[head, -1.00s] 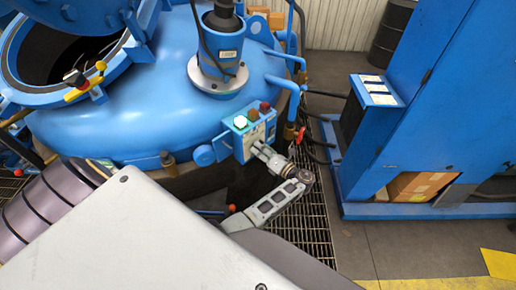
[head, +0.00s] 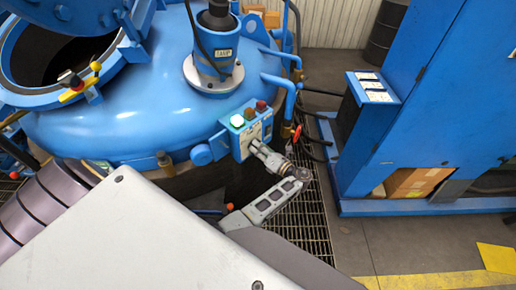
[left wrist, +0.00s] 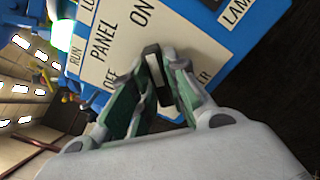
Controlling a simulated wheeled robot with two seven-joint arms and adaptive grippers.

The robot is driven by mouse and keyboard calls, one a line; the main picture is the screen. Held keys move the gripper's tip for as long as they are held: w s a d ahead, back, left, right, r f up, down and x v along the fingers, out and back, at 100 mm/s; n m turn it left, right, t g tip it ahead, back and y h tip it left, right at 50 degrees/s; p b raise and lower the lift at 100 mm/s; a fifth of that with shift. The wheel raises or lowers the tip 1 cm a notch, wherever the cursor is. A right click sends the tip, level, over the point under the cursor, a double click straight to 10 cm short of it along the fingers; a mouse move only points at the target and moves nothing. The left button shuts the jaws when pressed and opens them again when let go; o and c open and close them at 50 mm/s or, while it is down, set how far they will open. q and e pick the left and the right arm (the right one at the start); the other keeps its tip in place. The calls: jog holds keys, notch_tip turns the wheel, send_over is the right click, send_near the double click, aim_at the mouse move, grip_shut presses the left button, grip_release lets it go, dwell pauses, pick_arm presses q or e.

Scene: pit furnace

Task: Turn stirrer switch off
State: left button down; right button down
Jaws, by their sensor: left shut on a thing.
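A small blue control box (head: 229,143) with a pale label plate is mounted at the right side of the blue furnace lid. A lit green lamp (head: 237,121) and a red button (head: 261,105) sit on its top. My left gripper (head: 256,146) reaches the front of this box. In the left wrist view, my left gripper (left wrist: 155,70) is shut on a black switch lever with a pale face (left wrist: 155,72). The plate (left wrist: 100,70) reads PANEL, ON and OFF. A label ending in "ER" is partly hidden by the fingers. My right gripper is not in view.
A blue motor column (head: 213,65) stands on the furnace lid (head: 110,120). A red valve handle (head: 297,133) and hoses are right of the box. A blue cabinet (head: 420,110) stands further right. Floor between grating and cabinet is clear.

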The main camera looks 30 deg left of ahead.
pick_arm(q)
jog(key=shift+n, duration=0.3)
jog(key=shift+s+n+b, duration=0.15)
jog(key=shift+n+b, duration=0.5)
jog(key=shift+n, duration=3.6)
jog(key=shift+s+n+b, duration=0.1)
jog(key=shift+n+b, duration=0.55)
jog(key=shift+n, duration=3.6)
jog(key=c, duration=1.4)
grip_release()
jog(key=shift+d, duration=0.1)
